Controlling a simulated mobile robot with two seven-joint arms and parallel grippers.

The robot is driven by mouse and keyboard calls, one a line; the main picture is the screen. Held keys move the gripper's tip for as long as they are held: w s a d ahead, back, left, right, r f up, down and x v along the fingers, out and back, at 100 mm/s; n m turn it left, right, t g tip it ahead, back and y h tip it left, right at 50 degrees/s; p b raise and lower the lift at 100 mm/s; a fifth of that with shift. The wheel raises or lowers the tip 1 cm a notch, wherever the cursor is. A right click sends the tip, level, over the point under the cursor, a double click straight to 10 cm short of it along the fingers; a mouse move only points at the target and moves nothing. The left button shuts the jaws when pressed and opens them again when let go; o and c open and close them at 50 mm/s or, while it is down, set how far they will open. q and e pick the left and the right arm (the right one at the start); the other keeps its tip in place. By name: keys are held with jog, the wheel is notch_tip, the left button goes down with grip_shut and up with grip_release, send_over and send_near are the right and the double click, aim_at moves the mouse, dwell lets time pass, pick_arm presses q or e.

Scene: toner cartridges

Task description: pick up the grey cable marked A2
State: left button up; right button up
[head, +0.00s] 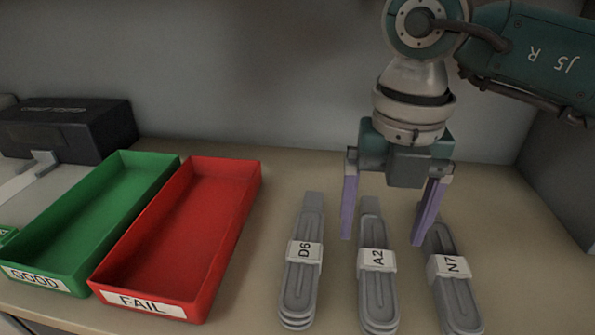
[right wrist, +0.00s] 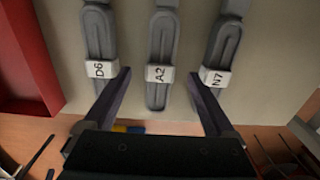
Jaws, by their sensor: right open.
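The grey cable marked A2 (head: 378,290) is a folded bundle with a white label, lying on the table between two similar bundles. It also shows in the right wrist view (right wrist: 162,40), between my fingers. My right gripper (head: 387,237) is open and empty, pointing down over the far part of A2, with a purple finger on either side. In the right wrist view the fingertips (right wrist: 160,72) reach toward the D6 and N7 labels. I cannot tell their exact height above the table. My left gripper is not in view.
Grey cable D6 (head: 301,283) lies left of A2 and grey cable N7 (head: 456,292) lies right of it, near the right finger. A red FAIL tray (head: 151,302) and a green GOOD tray (head: 50,280) stand left. A black device (head: 75,128) stands at the far left.

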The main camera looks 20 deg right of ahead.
aim_at(377, 250)
notch_tip(377, 250, down, 4)
jog(key=shift+r, duration=0.2)
jog(key=shift+d, duration=0.1)
jog(key=shift+c, duration=0.2)
grip_shut()
dwell(0.3)
